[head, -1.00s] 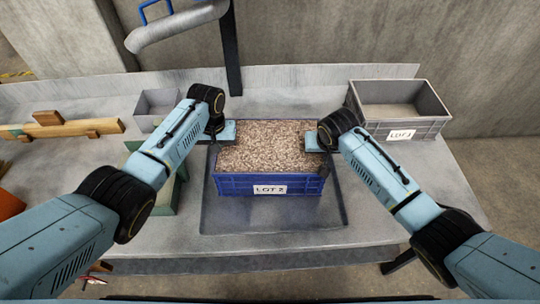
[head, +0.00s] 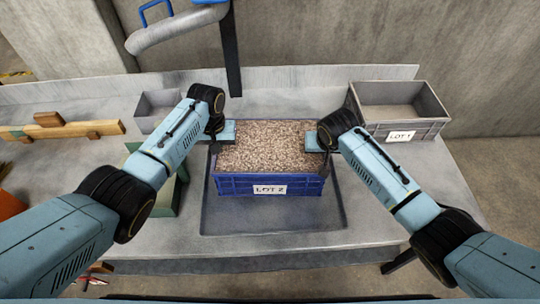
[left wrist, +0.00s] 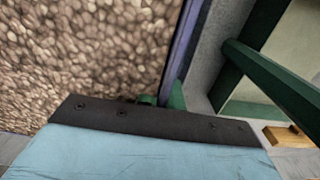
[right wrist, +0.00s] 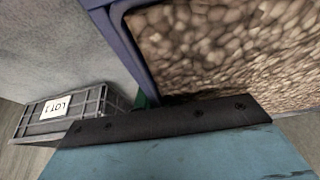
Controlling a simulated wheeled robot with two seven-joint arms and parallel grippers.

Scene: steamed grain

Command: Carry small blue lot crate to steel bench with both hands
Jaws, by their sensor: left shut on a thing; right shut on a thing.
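The small blue crate (head: 230,186), labelled LOT 2 and filled with brown grain, is in the middle of the head view, over a recessed area of the grey steel bench (head: 385,222). My left gripper (head: 216,138) is shut on its left wall and my right gripper (head: 326,140) is shut on its right wall. The blue wall also shows in the left wrist view (left wrist: 184,40) and the right wrist view (right wrist: 128,50). The fingertips are mostly hidden. I cannot tell whether the crate's underside touches the bench.
A grey crate (head: 425,131) labelled LOT 1 stands at the back right. A small grey bin (head: 150,112) and wooden pieces (head: 60,128) are at the left. A green frame (head: 166,195) stands close left of the blue crate. A grey pipe (head: 175,28) hangs above the back.

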